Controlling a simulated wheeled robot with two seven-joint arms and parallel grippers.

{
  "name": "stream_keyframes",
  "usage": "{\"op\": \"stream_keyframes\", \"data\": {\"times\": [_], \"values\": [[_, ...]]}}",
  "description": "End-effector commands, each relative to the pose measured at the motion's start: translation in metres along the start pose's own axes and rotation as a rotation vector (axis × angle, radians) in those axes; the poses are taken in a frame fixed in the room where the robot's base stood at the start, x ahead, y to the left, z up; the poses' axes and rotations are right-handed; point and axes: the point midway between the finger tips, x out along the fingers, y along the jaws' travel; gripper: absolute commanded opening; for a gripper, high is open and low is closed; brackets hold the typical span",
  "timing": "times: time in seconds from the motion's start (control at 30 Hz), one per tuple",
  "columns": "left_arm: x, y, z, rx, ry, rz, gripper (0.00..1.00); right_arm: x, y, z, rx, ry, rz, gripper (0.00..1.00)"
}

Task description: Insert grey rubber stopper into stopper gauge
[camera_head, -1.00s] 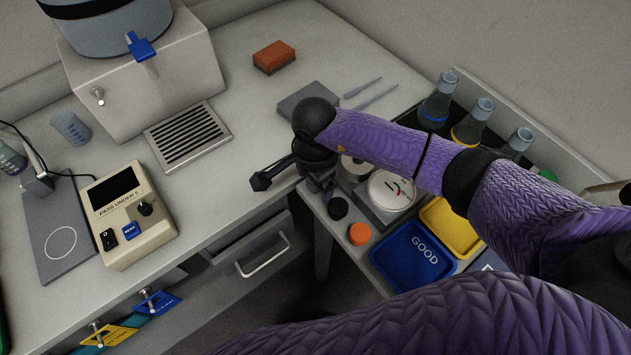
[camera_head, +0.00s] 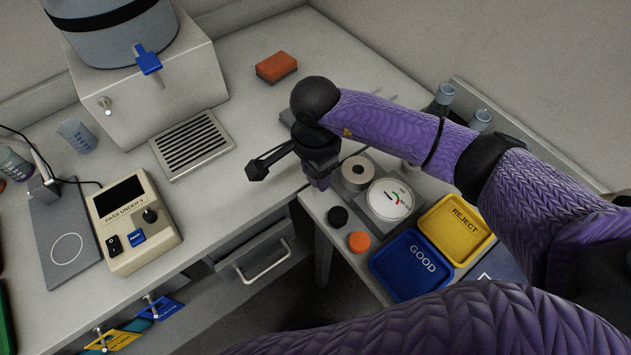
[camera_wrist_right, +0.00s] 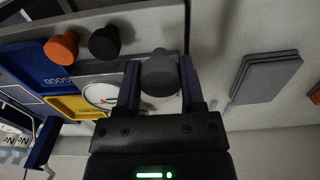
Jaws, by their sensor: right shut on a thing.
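The grey rubber stopper (camera_wrist_right: 160,76) is between the fingers of my right gripper (camera_wrist_right: 160,88) in the right wrist view, which is shut on it. In the head view my right gripper (camera_head: 320,182) is over the table edge, left of the gauge, and hides the stopper there. The stopper gauge has a white round dial (camera_head: 391,199) with a red and green scale and a pale cylinder with a dark hole (camera_head: 358,172) beside it. In the wrist view the dial (camera_wrist_right: 103,95) is partly hidden by the left finger. My left gripper is out of view.
A black stopper (camera_head: 338,217) and an orange stopper (camera_head: 359,242) stand in front of the gauge. A blue GOOD tray (camera_head: 385,268) and a yellow REJECT tray (camera_head: 440,246) lie to the right. Glass bottles (camera_head: 480,121) stand behind my right arm.

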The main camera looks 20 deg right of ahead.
Motion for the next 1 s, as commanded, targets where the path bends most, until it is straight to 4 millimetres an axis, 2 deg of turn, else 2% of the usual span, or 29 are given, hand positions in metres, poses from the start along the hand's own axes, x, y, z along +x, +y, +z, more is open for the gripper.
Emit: {"op": "stream_keyframes", "data": {"times": [0.03,0.1,0.3,0.7,1.0], "values": [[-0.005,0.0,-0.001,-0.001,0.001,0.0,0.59,-0.015,-0.001,0.0,-0.001,0.001,-0.005,0.0],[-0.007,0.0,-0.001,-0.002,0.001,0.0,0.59,-0.028,-0.001,0.0,-0.001,0.001,-0.004,0.0],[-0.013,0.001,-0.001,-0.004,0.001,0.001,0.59,-0.051,0.0,0.0,0.0,0.0,-0.001,0.0],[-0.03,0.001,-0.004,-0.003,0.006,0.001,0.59,-0.077,0.0,0.0,0.0,0.0,0.0,0.0],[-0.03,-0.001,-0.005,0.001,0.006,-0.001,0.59,-0.076,0.0,0.0,0.015,-0.001,0.001,0.0]]}}
